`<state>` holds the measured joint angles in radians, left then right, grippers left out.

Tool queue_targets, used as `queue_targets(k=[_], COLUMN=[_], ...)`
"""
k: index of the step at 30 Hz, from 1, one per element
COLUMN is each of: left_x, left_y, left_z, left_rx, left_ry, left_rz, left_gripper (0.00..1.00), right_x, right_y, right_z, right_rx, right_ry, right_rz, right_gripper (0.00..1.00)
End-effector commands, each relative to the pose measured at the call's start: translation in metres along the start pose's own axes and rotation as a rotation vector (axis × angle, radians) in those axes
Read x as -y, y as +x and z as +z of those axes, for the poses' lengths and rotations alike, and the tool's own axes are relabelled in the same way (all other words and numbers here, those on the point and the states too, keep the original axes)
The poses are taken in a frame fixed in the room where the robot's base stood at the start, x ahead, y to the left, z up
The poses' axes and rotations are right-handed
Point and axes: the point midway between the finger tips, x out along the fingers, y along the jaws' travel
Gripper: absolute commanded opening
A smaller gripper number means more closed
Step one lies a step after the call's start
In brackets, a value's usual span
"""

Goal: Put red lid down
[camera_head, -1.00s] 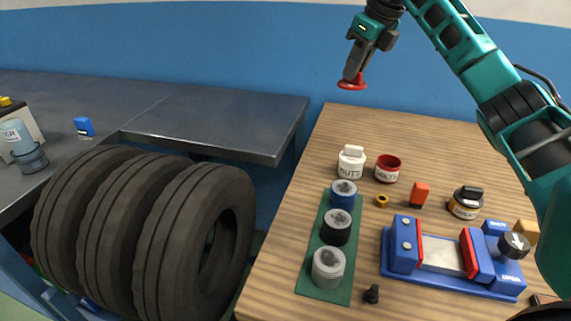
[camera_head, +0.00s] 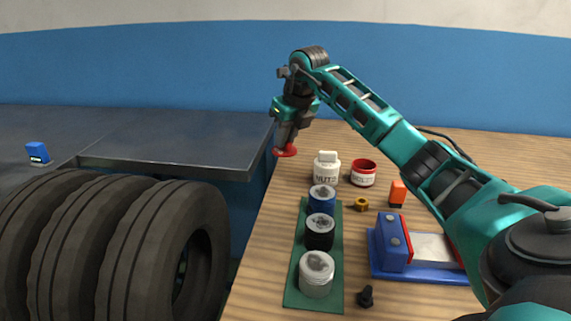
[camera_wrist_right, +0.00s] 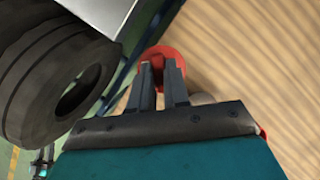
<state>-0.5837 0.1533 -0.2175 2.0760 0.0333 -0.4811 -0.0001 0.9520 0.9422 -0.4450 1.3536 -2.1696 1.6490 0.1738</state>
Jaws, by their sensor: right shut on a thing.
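My right gripper (camera_head: 288,143) is shut on the red lid (camera_head: 286,152) and holds it near the far left edge of the wooden table. In the right wrist view the red lid (camera_wrist_right: 160,56) shows at the fingertips (camera_wrist_right: 160,70), over the gap beside the table edge. The open red jar (camera_head: 363,173) marked BOLTS stands to the right of the lid, and the white jar (camera_head: 327,167) marked NUTS stands between them. My left gripper is not in view.
A green strip (camera_head: 301,266) holds blue, black and grey cylinders. A brass nut (camera_head: 362,204), an orange block (camera_head: 397,193), a black bolt (camera_head: 366,297) and a blue vise (camera_head: 391,243) are on the wooden table (camera_head: 264,262). Tyres (camera_head: 130,250) stand left, below a grey bench (camera_head: 190,135).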

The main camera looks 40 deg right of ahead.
Motion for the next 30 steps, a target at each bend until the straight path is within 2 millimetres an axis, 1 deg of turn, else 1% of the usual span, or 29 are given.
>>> queue_targets(k=[1, 2, 8, 15, 23, 27, 28, 30], left_x=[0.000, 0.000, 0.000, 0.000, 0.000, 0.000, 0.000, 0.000], left_y=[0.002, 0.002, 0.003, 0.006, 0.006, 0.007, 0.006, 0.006], left_z=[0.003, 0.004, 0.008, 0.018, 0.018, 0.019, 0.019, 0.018], left_rx=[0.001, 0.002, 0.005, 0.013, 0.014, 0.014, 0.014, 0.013], left_ry=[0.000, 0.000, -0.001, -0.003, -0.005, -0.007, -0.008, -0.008], left_rz=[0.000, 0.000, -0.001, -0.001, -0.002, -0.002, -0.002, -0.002], left_gripper=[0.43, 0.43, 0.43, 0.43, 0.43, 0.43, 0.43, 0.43], right_x=[0.000, 0.000, -0.001, -0.001, 0.000, 0.000, 0.000, 0.000], right_y=[0.009, 0.011, 0.023, 0.055, 0.056, 0.059, 0.059, 0.059], right_z=[-0.004, -0.005, -0.010, -0.023, -0.023, -0.025, -0.024, -0.024], right_rx=[-0.001, -0.001, -0.001, -0.001, 0.001, 0.000, 0.000, 0.000], right_ry=[-0.001, -0.001, -0.001, -0.001, -0.001, -0.001, -0.001, -0.001], right_rz=[0.000, 0.001, 0.001, 0.002, 0.001, 0.000, 0.001, 0.001], right_gripper=[0.00, 0.00, 0.00, 0.00, 0.00, 0.00, 0.18, 0.24])
